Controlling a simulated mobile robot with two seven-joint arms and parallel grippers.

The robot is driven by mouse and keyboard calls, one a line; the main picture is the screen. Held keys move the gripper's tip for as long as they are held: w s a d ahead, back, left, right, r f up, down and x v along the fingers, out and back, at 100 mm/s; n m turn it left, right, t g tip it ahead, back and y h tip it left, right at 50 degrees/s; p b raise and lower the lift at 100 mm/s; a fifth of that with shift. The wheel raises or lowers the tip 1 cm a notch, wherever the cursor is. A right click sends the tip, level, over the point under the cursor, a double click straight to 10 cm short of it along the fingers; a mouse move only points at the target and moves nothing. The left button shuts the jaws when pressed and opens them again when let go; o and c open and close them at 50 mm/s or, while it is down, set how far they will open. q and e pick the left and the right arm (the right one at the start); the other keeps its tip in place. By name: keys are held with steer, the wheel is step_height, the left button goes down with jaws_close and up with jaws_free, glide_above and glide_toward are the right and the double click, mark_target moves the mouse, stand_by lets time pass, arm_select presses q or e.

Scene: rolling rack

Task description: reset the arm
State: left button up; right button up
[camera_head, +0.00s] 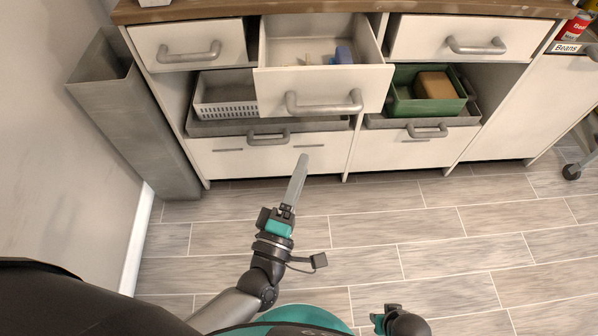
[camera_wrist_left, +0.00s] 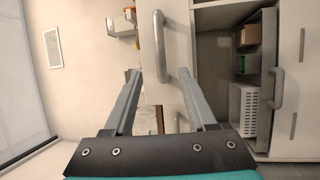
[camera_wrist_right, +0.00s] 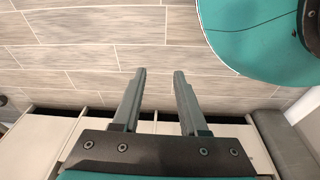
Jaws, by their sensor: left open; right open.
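My left gripper (camera_head: 303,158) reaches forward in the head view, in front of the cabinet and below the pulled-out middle drawer (camera_head: 325,89). It appears nearly edge-on there. In the left wrist view its two fingers (camera_wrist_left: 161,74) stand apart with nothing between them, and a drawer handle (camera_wrist_left: 160,45) shows beyond. My right gripper (camera_wrist_right: 160,72) is open and empty in the right wrist view, over the floor tiles. In the head view only a dark and teal part of my right arm (camera_head: 390,320) shows at the bottom; its fingers cannot be made out.
The middle drawer holds a small blue item (camera_head: 344,55). Below are a white basket (camera_head: 226,108) and a green bin (camera_head: 402,104) with a brown box (camera_head: 436,85). A grey bin (camera_head: 135,125) stands at left. A cart wheel (camera_head: 571,172) is at right. The floor (camera_head: 460,240) is clear.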

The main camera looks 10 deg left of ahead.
steer(key=shift+d, duration=0.15)
arm_select(q)
steer(key=s+a+f+m+g+p, duration=0.2)
steer(key=s+a+f+m+g, duration=0.3)
steer(key=f, duration=0.6)
steer(key=a+f+m+g+p, duration=0.1)
steer(key=f+m+g, duration=0.3)
steer(key=f+m, duration=0.5)
steer(key=s+a+f+m+g+y+p, duration=0.1)
steer(key=s+a+f+m+g, duration=0.1)
steer(key=s+a+f+g, duration=0.2)
steer(key=s+a+f+m+g+y+p, duration=0.1)
steer(key=s+a+f+g, duration=0.3)
steer(key=s+f, duration=0.7)
steer(key=s+a+m+y, duration=0.1)
steer(key=s+a, duration=0.1)
steer(key=s, duration=0.3)
steer(key=shift+a+g, duration=0.2)
steer(key=shift+g, duration=0.1)
arm_select(e)
steer(key=s+d+f, duration=0.3)
steer(key=s+d, duration=0.2)
steer(key=s, duration=0.3)
steer(key=shift+d+h, duration=0.2)
steer(key=shift+h, duration=0.1)
